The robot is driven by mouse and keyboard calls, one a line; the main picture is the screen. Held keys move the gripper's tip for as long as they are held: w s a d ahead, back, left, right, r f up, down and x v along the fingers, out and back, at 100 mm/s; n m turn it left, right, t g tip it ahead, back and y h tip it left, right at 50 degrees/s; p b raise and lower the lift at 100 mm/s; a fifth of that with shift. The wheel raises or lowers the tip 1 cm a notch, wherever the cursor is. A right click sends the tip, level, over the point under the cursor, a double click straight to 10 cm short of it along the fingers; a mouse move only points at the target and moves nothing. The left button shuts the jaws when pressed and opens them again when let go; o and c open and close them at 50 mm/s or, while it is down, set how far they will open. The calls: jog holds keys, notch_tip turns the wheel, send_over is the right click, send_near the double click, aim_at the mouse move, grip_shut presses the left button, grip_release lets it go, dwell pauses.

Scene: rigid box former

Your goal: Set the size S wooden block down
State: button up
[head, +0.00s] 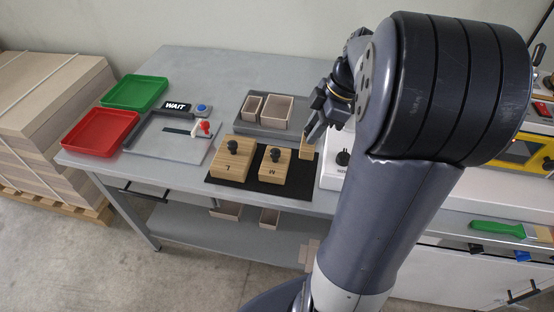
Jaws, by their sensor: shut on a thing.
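My gripper (314,132) points downward over the right end of the black mat (263,187). It is shut on the small wooden block (306,148), which hangs or stands directly below the fingers. The fingers hide the top of the block, and I cannot tell if its underside touches the mat. The block marked L (231,168) and the block marked M (273,171), each with a black knob, sit on the mat to the left. The mat's right part beside M looks bare.
A grey tray with two open boxes (277,112) stands behind the mat. A white device with a black knob (332,172) is close on the right. Left are a grey fixture (143,142) with a red-knobbed lever, a WAIT sign (175,106), a red tray (100,131) and a green tray (134,91).

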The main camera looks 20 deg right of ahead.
notch_tip(320, 180, down, 10)
jog(key=shift+r, duration=0.15)
dwell(0.3)
jog(key=shift+b, duration=0.35)
jog(key=shift+f, duration=0.25)
jog(key=o, duration=1)
jog(key=shift+r, duration=0.1)
jog(key=p+v, duration=0.1)
jog(key=v, duration=1.1)
jog(key=shift+r, duration=0.25)
jog(key=shift+s, duration=0.1)
